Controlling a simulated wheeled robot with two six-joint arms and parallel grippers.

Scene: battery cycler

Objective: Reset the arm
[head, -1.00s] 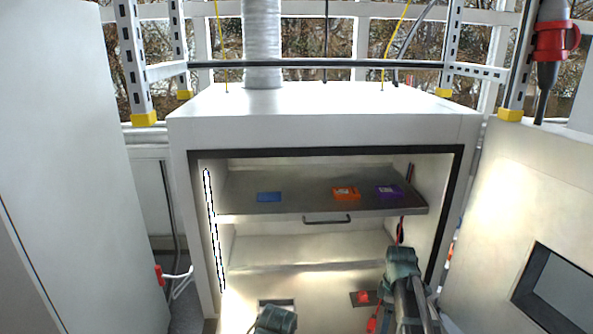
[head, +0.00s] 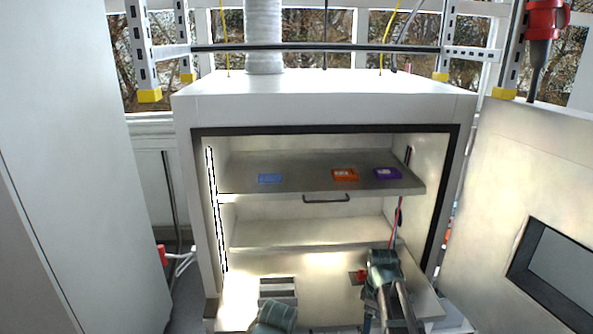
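My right arm shows at the lower right in the head view, in front of the open cabinet (head: 330,98). Its dark green wrist part (head: 383,268) is in view, but I cannot make out its fingers. My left arm shows only as a dark green rounded part (head: 276,315) at the bottom edge, and its fingers are not visible. Neither arm touches the shelf (head: 300,180) inside the cabinet. A blue item (head: 270,178), an orange item (head: 345,175) and a purple item (head: 387,173) lie on that shelf.
The cabinet door (head: 530,190) stands open on the right. A lower shelf (head: 300,232) is bare. Red and black cables (head: 399,212) hang at the cabinet's right side. A tall white panel (head: 70,150) stands on the left.

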